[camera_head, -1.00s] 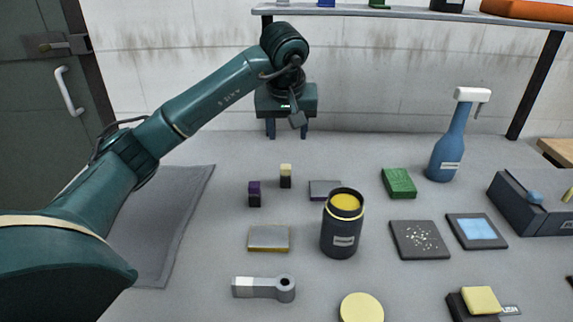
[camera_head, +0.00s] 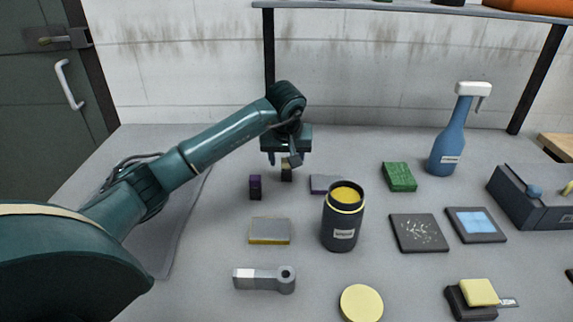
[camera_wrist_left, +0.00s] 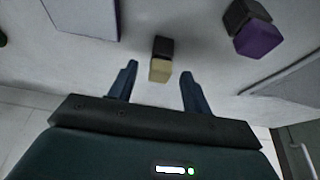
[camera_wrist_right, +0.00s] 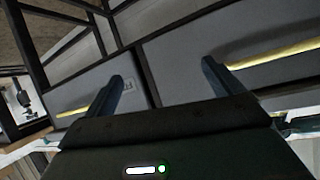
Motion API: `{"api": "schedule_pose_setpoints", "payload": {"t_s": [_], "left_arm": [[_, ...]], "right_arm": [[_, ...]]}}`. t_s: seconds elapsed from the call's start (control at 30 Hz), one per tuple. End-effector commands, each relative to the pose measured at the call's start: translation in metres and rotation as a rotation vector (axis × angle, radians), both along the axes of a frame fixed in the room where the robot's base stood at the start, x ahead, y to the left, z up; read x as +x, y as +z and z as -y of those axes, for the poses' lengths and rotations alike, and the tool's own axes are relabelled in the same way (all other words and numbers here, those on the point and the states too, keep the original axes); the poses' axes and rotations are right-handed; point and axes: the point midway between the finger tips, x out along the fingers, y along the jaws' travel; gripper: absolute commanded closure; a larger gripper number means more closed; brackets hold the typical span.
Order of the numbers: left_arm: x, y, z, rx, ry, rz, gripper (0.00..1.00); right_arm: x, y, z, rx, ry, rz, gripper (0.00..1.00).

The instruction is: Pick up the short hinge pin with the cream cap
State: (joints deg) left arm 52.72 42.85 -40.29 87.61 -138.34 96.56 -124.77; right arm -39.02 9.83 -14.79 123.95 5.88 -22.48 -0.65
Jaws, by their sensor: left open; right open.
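The short hinge pin with the cream cap (camera_head: 287,173) stands on the table, dark below and cream on top. In the head view my left gripper (camera_head: 285,160) is just over it and partly hides its cap. In the left wrist view the cream-capped pin (camera_wrist_left: 160,62) shows between and beyond the open fingers of my left gripper (camera_wrist_left: 157,82), apart from both. A purple-capped pin (camera_head: 255,187) stands to its left in the head view; it also shows in the left wrist view (camera_wrist_left: 256,36). My right gripper (camera_wrist_right: 165,80) is open and empty, seen only in its wrist view.
A dark jar with a yellow top (camera_head: 341,231), a grey block (camera_head: 325,184) and a green block (camera_head: 399,177) lie right of the pin. A grey plate (camera_head: 269,231) and a grey lever (camera_head: 264,280) lie in front. A blue spray bottle (camera_head: 449,140) stands farther right.

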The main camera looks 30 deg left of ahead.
Motion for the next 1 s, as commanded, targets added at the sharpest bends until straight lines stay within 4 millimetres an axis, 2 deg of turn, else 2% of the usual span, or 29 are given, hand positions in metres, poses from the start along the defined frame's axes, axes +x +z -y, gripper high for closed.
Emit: {"api": "schedule_pose_setpoints", "payload": {"t_s": [0.1,0.3,0.9,1.0], "left_arm": [[0.0021,-0.0066,-0.001,-0.002,0.001,0.0,0.51],[0.0023,-0.0067,-0.0013,-0.001,0.0,0.0,0.51],[0.0022,-0.0063,-0.0014,0.0,0.0,0.0,0.99],[0.0024,-0.0058,-0.0015,-0.001,0.001,0.002,0.99]], "right_arm": [[-0.0001,-0.0003,0.0002,-0.001,0.001,-0.001,0.08],[-0.0001,-0.0007,0.0002,-0.001,0.001,-0.002,0.08],[0.0001,-0.0007,0.0,0.0,0.0,-0.001,0.08],[0.0001,-0.0006,0.0,0.0,0.0,-0.001,0.08]]}}
